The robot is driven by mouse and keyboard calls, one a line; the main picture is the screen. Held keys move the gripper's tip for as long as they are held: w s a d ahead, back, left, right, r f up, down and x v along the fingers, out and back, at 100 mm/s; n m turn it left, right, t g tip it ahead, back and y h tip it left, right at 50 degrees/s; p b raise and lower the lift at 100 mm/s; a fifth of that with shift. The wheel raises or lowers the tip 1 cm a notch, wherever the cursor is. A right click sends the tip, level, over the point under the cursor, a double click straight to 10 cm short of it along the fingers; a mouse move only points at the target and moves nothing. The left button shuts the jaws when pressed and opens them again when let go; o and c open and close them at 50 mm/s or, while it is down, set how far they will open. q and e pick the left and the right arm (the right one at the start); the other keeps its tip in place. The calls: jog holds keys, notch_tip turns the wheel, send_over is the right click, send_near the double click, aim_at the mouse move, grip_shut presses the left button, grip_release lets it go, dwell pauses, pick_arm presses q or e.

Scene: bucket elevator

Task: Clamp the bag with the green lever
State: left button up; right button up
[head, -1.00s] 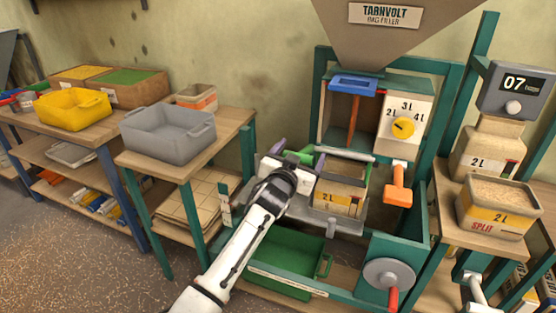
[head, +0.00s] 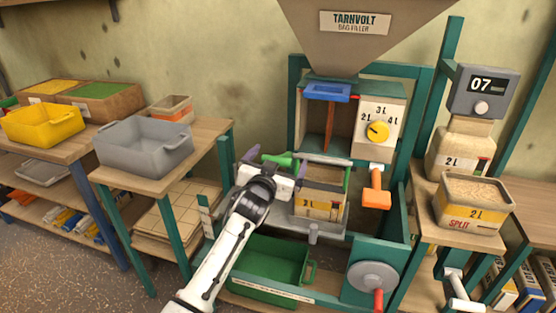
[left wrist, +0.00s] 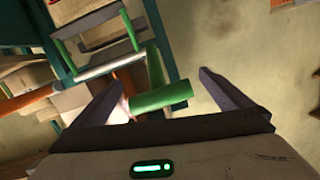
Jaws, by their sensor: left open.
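The green lever (head: 281,160) shows as a short green grip at the left side of the filler's clamp. In the left wrist view the green grip (left wrist: 160,96) lies between the two fingers, nearer the left one. My left gripper (head: 277,166) is open around it, and clear gaps show, so it does not grip it. My arm hides part of the clamp's left side. My right gripper is not seen.
The orange handle (head: 376,199) hangs right of the bag. A green crate (head: 268,268) lies below, and a grey handwheel (head: 373,277) with a red grip is at lower right. A grey bin (head: 143,147) stands on the left bench. A SPLIT box (head: 472,219) is on the right.

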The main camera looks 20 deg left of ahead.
pick_arm(q)
jog(key=shift+s, duration=0.1)
jog(key=s+r, duration=0.1)
jog(key=s, duration=0.9)
jog(key=shift+d+r, duration=0.2)
jog(key=shift+d, duration=0.05)
jog(key=s+d+f+g+h, duration=0.1)
jog(key=s+f+g, duration=0.1)
jog(key=s+f, duration=0.75)
jog(key=s+f+g+h, duration=0.1)
jog(key=s+f+g, duration=0.1)
jog(key=s+f, duration=0.75)
jog(key=s+d+f+g+h, duration=0.1)
jog(key=s+f+g, duration=0.2)
jog(key=s+f, duration=0.9)
jog(key=s, duration=0.4)
jog(key=shift+s+d+f+g, duration=0.2)
jog(key=shift+s+d+g, duration=0.1)
jog(key=shift+g, duration=0.1)
